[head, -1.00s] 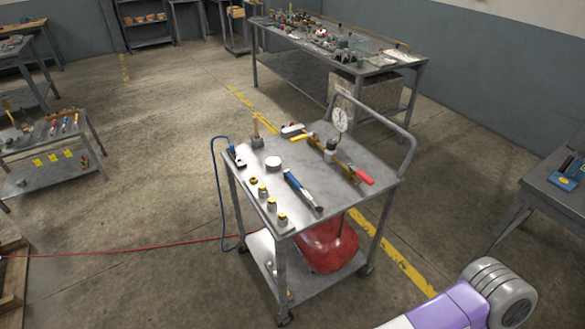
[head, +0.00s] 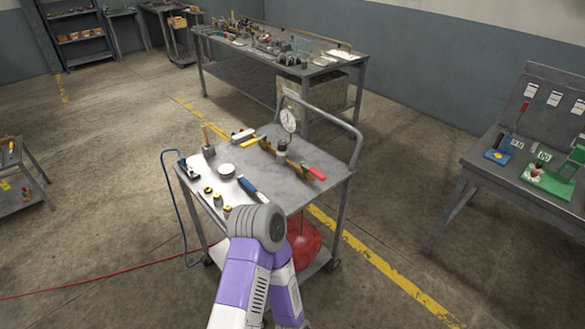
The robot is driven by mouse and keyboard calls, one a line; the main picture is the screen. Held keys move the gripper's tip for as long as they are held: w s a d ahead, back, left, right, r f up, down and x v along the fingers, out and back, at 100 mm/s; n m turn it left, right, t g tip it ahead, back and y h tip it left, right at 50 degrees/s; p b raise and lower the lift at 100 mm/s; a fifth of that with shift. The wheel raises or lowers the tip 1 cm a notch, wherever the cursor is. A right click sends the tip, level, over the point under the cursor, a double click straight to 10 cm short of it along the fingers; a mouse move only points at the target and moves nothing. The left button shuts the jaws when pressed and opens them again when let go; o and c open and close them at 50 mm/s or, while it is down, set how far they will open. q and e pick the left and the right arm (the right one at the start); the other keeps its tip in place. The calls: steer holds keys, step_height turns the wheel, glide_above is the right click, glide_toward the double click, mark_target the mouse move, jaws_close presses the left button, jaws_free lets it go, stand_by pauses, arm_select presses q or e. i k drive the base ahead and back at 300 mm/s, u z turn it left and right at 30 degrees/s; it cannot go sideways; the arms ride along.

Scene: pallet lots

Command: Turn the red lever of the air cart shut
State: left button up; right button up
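The air cart (head: 330,190) stands in the middle of the head view, a grey metal cart with a push handle. The red lever (head: 317,173) is at the right end of a brass valve line (head: 292,164) on the cart's top. It points to the lower right, roughly along the line. A round white gauge (head: 289,120) stands upright at the line's far end. A red tank (head: 304,243) is below the top, partly hidden. One of my purple and white arms rises in front of the cart and hides its near corner. Neither gripper is in view.
Tools lie on the cart's left half, including a blue-handled tool (head: 252,190) and several brass fittings (head: 219,200). A blue hose (head: 180,205) hangs at its left side. A cluttered workbench (head: 280,75) stands behind, another bench (head: 500,180) at right. Floor right of the cart is clear.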

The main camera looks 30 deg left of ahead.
mark_target(316, 173)
steer(key=i, duration=0.8)
steer(key=u, duration=2.05)
